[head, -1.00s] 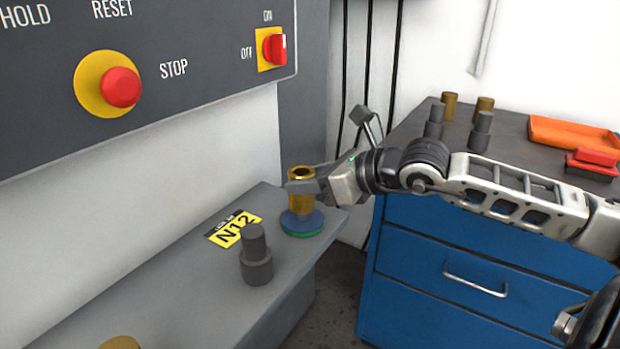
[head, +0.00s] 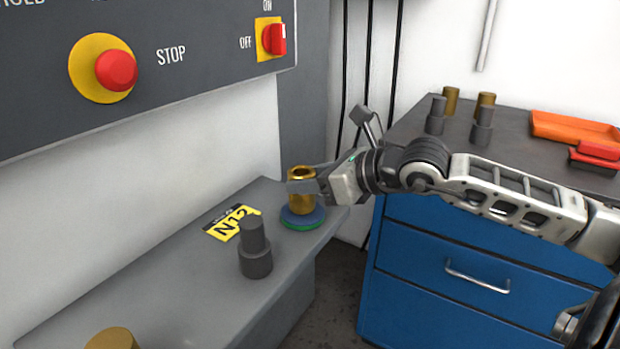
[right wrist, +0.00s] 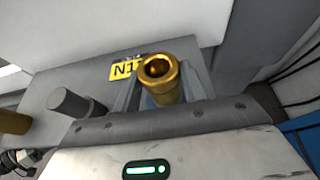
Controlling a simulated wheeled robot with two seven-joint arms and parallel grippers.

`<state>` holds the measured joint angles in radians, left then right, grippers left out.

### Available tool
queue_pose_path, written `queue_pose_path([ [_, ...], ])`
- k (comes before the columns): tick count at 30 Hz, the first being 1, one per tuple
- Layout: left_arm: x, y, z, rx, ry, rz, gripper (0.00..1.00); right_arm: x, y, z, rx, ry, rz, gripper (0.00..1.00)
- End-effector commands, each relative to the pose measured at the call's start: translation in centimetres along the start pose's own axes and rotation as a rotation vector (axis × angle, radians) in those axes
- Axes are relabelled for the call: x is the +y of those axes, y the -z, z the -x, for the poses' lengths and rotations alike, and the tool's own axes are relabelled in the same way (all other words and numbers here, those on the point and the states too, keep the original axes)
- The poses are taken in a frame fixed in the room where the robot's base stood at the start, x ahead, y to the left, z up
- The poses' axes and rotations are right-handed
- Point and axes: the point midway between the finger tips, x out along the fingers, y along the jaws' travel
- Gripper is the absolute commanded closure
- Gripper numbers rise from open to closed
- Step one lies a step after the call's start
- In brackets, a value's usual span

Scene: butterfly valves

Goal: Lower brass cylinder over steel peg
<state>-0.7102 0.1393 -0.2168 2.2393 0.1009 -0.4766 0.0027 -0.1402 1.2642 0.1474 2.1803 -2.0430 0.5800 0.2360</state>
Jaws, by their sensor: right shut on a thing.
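My right gripper (head: 303,186) is shut on a hollow brass cylinder (head: 301,202). The cylinder is upright over a round blue disc with a green rim (head: 302,218), near the far end of the grey ledge. I cannot tell whether it touches the disc; any peg inside or under it is hidden. In the right wrist view the cylinder (right wrist: 160,80) shows its open top between the fingers. A grey stepped steel peg (head: 255,248) stands bare on the ledge nearer me; it also shows in the right wrist view (right wrist: 77,104). My left gripper is not in view.
A yellow N12 label (head: 232,222) lies beside the disc. Another brass piece (head: 112,340) is cut off at the bottom. A control panel with a red stop button (head: 116,70) overhangs the ledge. The blue cabinet (head: 440,265) at right carries pegs, brass cylinders and an orange tray (head: 572,128).

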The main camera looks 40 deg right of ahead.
Motion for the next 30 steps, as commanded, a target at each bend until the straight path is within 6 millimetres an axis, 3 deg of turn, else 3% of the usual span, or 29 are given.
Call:
queue_pose_path([
  [22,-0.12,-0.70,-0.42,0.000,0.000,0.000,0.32,0.00,0.32,-0.20,-0.010,0.000,0.003,1.00],
  [23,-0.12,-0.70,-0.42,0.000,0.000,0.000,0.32,0.00,0.32,-0.20,-0.010,0.000,0.003,0.52],
  [24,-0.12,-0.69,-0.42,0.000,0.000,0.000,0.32,0.00,0.34,-0.21,-0.009,0.000,0.003,0.41],
  [25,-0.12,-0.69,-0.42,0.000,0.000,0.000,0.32,0.00,0.36,-0.21,-0.009,0.000,0.003,0.32],
  [30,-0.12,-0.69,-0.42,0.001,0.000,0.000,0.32,0.00,0.51,-0.25,-0.005,0.000,0.001,0.32],
])
